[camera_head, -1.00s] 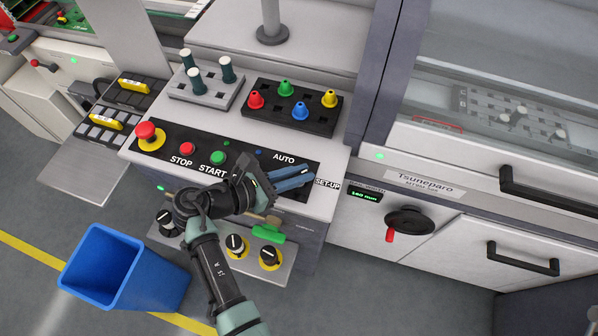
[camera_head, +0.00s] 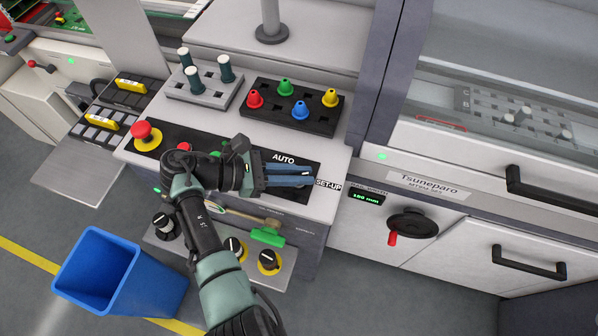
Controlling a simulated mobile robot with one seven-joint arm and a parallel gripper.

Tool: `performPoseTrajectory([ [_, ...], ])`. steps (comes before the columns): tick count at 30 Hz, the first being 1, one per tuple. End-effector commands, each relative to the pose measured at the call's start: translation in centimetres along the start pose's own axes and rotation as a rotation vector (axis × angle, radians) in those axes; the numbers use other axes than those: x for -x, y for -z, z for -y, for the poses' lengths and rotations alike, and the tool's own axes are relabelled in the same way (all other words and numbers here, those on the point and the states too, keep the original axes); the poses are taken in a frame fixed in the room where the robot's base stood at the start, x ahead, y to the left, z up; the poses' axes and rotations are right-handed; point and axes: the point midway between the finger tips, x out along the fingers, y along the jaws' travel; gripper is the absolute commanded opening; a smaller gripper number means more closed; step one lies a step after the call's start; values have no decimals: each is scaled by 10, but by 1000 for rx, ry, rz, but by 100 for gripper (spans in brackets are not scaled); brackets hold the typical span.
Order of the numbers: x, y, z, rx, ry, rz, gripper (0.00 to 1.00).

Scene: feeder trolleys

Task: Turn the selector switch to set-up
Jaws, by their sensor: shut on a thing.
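The control panel (camera_head: 311,165) is a black strip on the front of the white machine top, with AUTO and SET-UP labels at its right end. My gripper (camera_head: 306,175) lies over this right end, its blue fingers pointing right toward the SET-UP label (camera_head: 328,183). The fingers are close together, shut on the selector switch, which they hide. The AUTO label (camera_head: 284,159) shows just above the fingers. Which way the switch points cannot be seen.
A red emergency stop (camera_head: 142,132) and a partly hidden red button (camera_head: 184,143) are left on the panel. Behind stand a grey block with pegs (camera_head: 206,95) and a black rack of coloured nozzles (camera_head: 318,121). A blue bin (camera_head: 125,275) stands on the floor.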

Motion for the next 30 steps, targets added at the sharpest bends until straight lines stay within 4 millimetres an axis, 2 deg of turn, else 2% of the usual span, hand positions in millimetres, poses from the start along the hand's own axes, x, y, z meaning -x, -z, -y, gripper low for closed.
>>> performPoseTrajectory([
  [4, 0, 1, 1, 1, 3, -4, 0],
  [5, 0, 1, 1, 1, 3, -4, 19],
  [9, 0, 1, 1, 1, 2, -3, 44],
  [20, 3, 1, 0, 1, 0, -2, 45],
  [23, 14, 1, -1, 0, -3, -2, 45],
  [26, 33, 2, -1, 0, -6, -3, 45],
  [30, 68, 0, -1, 1, -5, -2, 45],
])
